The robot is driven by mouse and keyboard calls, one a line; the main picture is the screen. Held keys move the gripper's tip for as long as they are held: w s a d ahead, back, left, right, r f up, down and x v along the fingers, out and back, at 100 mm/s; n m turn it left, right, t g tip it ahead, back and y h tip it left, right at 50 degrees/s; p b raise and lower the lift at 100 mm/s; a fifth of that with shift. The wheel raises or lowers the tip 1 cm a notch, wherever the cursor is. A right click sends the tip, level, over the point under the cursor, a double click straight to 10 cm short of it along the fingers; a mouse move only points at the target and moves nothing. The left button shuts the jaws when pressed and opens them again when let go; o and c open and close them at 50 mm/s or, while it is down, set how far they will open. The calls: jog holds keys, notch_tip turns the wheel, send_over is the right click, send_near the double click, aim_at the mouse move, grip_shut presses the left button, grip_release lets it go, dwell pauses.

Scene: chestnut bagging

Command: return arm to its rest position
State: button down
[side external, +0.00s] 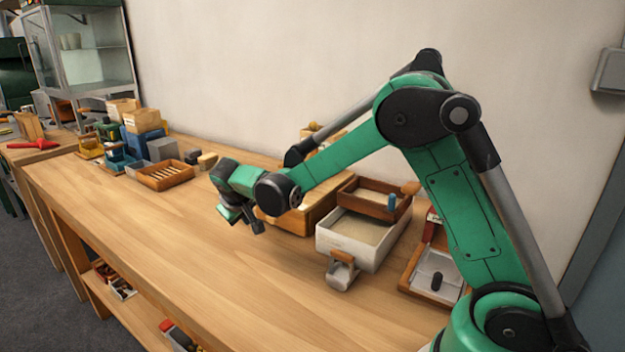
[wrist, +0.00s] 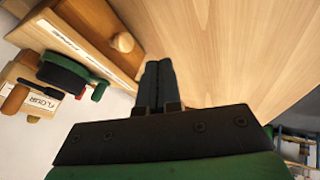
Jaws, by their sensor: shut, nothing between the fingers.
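My gripper (side external: 241,217) hangs at the end of my green arm, above the middle of the wooden bench (side external: 130,225). It is apart from the bench top, and in the side view it is left of the wooden drawer box. In the wrist view my gripper (wrist: 158,66) shows its two dark fingers close together, with nothing between them. My arm is bent, with its elbow high and its forearm reaching down to the left. No chestnuts or bag can be made out for sure.
A white tray (side external: 341,259) with a brown box (side external: 372,211) on it stands under my forearm. A metal scoop (side external: 341,272) lies in front. The wooden drawer box (wrist: 75,45) has a round knob. Several small boxes crowd the bench's far end.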

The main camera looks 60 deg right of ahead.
jog(key=s+a+r+n+t+y, duration=0.1)
jog(key=s+a+r+y, duration=0.2)
jog(key=s, duration=0.5)
jog(key=s+a+r+t+y, duration=0.2)
jog(key=s+a, duration=0.2)
jog(key=s, duration=0.5)
jog(key=shift+s+a+r+n+y, duration=0.15)
jog(key=shift+s+r+n+y, duration=0.1)
jog(key=shift+r+n+y, duration=0.15)
